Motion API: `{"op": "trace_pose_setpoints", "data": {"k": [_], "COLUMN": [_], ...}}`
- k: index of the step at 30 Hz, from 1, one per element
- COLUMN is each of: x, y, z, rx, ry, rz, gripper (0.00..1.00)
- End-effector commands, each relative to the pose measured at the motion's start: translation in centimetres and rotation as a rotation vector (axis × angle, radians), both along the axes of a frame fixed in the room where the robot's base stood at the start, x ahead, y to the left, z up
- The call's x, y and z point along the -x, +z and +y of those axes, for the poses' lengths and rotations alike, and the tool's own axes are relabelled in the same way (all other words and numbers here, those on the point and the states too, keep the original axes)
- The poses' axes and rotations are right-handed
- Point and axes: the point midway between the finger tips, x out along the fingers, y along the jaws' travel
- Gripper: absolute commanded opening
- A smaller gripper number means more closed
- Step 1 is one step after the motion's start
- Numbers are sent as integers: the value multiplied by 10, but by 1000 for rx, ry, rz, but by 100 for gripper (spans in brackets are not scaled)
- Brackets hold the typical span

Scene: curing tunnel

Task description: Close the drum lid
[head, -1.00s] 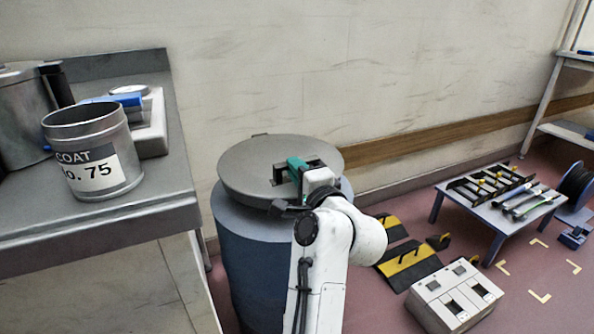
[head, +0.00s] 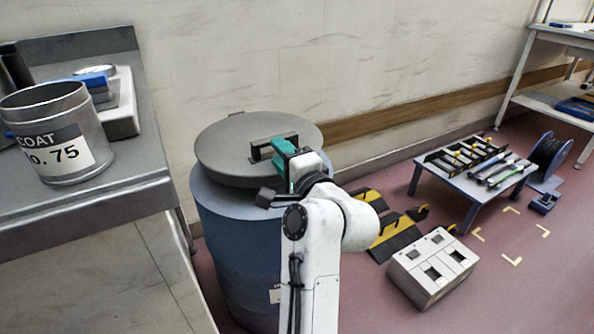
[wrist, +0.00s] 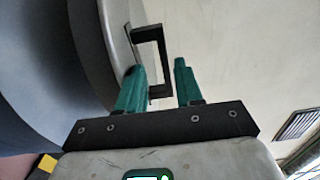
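The drum (head: 235,235) is a blue cylinder standing on the floor beside the bench. Its round grey lid (head: 222,150) lies over the top, close to the rim; I cannot tell whether it is fully seated. A black bracket handle (head: 258,152) stands on the lid and shows in the wrist view (wrist: 163,60). My gripper (head: 281,160) is at the handle's right part. In the wrist view, its green fingers (wrist: 160,88) are apart, with the handle's outer bar in line with the gap between them. The fingers do not pinch the bar.
A metal bench (head: 120,187) on the left holds a can labelled "No. 75" (head: 60,130). On the right are a white box (head: 432,268), yellow-black wedges (head: 395,235), a low tool table (head: 465,195) and a cable reel (head: 550,158). The wall (head: 380,60) is close behind the drum.

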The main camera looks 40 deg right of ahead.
Motion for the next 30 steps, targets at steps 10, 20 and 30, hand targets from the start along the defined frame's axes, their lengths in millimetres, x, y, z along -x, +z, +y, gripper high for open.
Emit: {"op": "trace_pose_setpoints", "data": {"k": [10,20,30], "x": [47,73,75], "y": [-1,-1,-1], "z": [16,22,22], "rx": [0,-1,-1], "ry": [4,2,1], "rz": [-3,-2,-2], "gripper": [36,36,36]}}
